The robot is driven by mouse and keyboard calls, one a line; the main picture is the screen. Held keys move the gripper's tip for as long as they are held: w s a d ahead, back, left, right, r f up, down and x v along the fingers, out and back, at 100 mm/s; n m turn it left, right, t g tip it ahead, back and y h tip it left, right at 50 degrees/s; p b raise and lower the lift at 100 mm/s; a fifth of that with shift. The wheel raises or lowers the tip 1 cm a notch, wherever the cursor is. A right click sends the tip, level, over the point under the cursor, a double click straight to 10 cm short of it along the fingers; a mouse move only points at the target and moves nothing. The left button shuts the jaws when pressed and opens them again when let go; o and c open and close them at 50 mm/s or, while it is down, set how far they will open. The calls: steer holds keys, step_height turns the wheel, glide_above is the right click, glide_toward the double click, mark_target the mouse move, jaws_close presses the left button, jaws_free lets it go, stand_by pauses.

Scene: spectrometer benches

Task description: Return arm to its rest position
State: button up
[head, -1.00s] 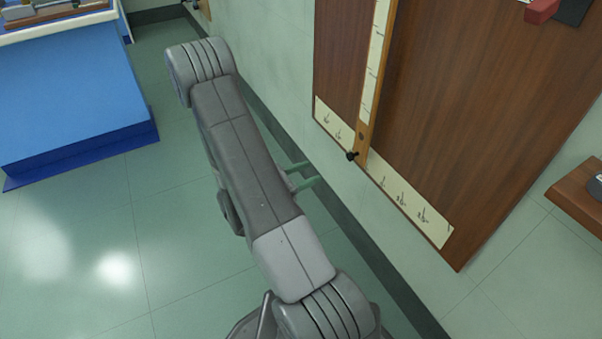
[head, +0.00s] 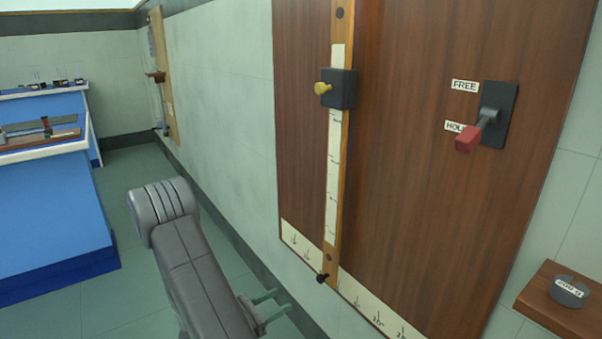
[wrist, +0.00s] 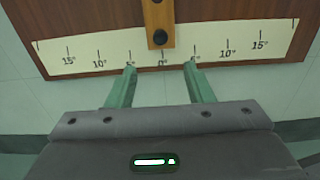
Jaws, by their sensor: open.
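My arm hangs at the lower left of the head view, and my gripper (head: 282,301) shows at its side as two green fingers pointing toward the wall. In the wrist view my gripper (wrist: 160,68) is open, with the fingers apart and nothing between them. Its fingertips appear just below the angle scale (wrist: 90,55), either side of the 0° mark. The arm's base and lower links are mostly out of view.
A brown wall panel (head: 420,200) carries a hanging wooden bar (head: 341,140) with a dark block (head: 339,88). A red-handled lever (head: 468,139) sits by HOLD. A shelf (head: 545,310) bears a 200 g weight (head: 569,291). Blue benches (head: 50,215) stand left.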

mark_target(319, 280)
steer(key=b+x, duration=0.2)
steer(key=x, duration=1)
steer(key=shift+w+d, duration=0.2)
steer(key=shift+d, duration=0.05)
steer(key=shift+s+d, duration=0.1)
